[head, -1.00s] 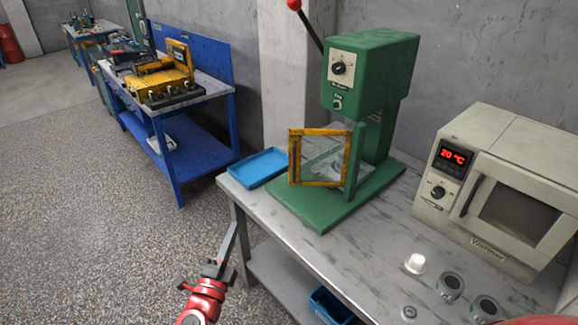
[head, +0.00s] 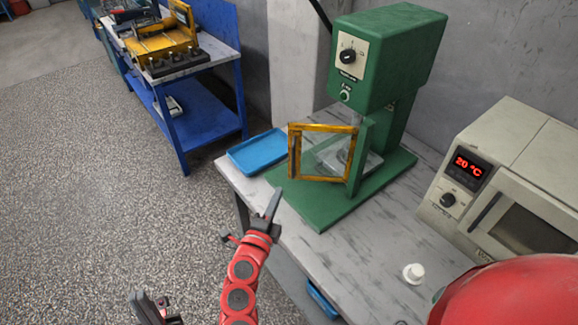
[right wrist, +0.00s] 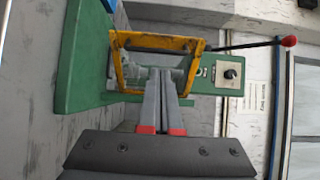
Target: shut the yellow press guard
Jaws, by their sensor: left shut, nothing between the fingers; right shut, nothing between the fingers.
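The yellow press guard (head: 322,180) is a yellow frame with a clear panel on the green press (head: 388,50). It stands swung out to the left of the green upright post (head: 356,165), where its right edge sits. It also shows in the right wrist view (right wrist: 155,40). My right gripper (head: 274,194) is shut and empty, in front of and below the guard's left side. In the right wrist view its fingertips (right wrist: 160,72) overlap the guard panel; I cannot tell whether they touch. My left gripper (head: 138,296) is shut and empty, low at the left, away from the guard.
A blue tray (head: 258,152) lies left of the press on the grey bench (head: 325,250). A beige oven (head: 500,190) stands at the right and a small white part (head: 413,273) lies in front of it. A blue workbench (head: 178,125) stands further back left. The floor between is clear.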

